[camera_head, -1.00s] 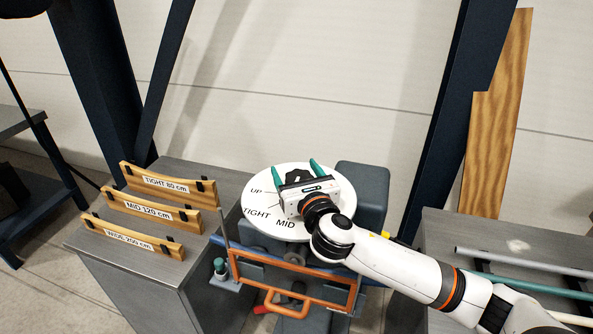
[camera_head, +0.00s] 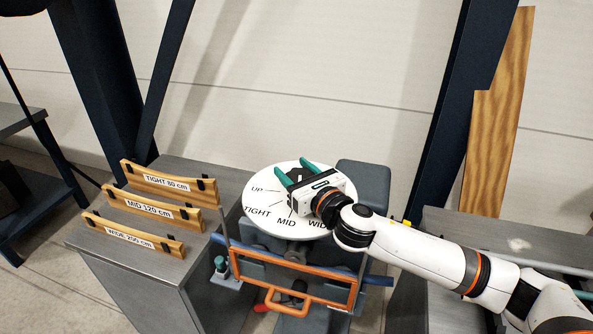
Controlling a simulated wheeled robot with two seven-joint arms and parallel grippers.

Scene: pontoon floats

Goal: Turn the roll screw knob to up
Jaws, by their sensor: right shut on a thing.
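The roll screw dial (camera_head: 262,205) is a round white disc marked UP, TIGHT, MID and a partly covered WIDE. A dark knob (camera_head: 296,174) sits on it. My right gripper (camera_head: 291,165) comes in from the right over the dial, its two green fingers on either side of the knob and shut on it. The gripper body and fingers cover much of the knob, and I cannot tell which label its pointer faces. My left gripper is not in view.
An orange frame with a handle (camera_head: 285,309) and a blue bar (camera_head: 378,280) lie below the dial. On the left, a grey cabinet (camera_head: 150,275) bears wooden gauges labelled TIGHT, MID and WIDE. Dark posts (camera_head: 452,90) stand behind. A grey bench with pipes is at the right.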

